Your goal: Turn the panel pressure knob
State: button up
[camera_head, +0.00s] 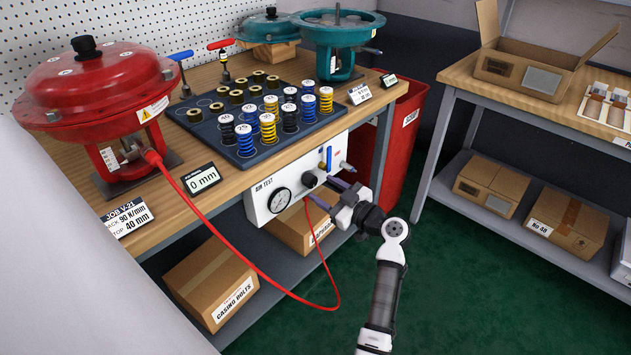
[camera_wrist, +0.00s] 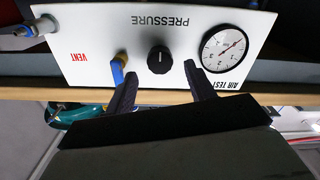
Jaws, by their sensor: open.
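The white air test panel (camera_head: 262,203) hangs under the front edge of the bench. Its black pressure knob (camera_head: 309,180) sits between a round gauge (camera_head: 279,200) and a blue vent lever (camera_head: 329,158). In the wrist view, where the panel appears upside down, the knob (camera_wrist: 159,60) shows a pale mark. My gripper (camera_head: 327,193) is open in front of the panel. In the wrist view its two fingers (camera_wrist: 160,72) point toward the knob, one to each side, with clear gaps. The left finger overlaps the vent lever (camera_wrist: 118,72) in view; contact cannot be told.
A red hose (camera_head: 250,262) loops from the red actuator (camera_head: 95,85) to the panel, close to my gripper. A fitting (camera_wrist: 40,27) protrudes from the panel's vent side. Boxes (camera_head: 213,283) stand on the shelf below. A red bin (camera_head: 402,130) stands to the right.

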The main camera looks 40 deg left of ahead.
aim_at(314, 184)
jog(key=shift+w+a, duration=0.15)
jog(key=shift+a, duration=1.9)
jog(key=shift+c, duration=0.4)
jog(key=c, duration=0.9)
jog(key=shift+f+m, duration=0.1)
jog(key=shift+m, duration=0.2)
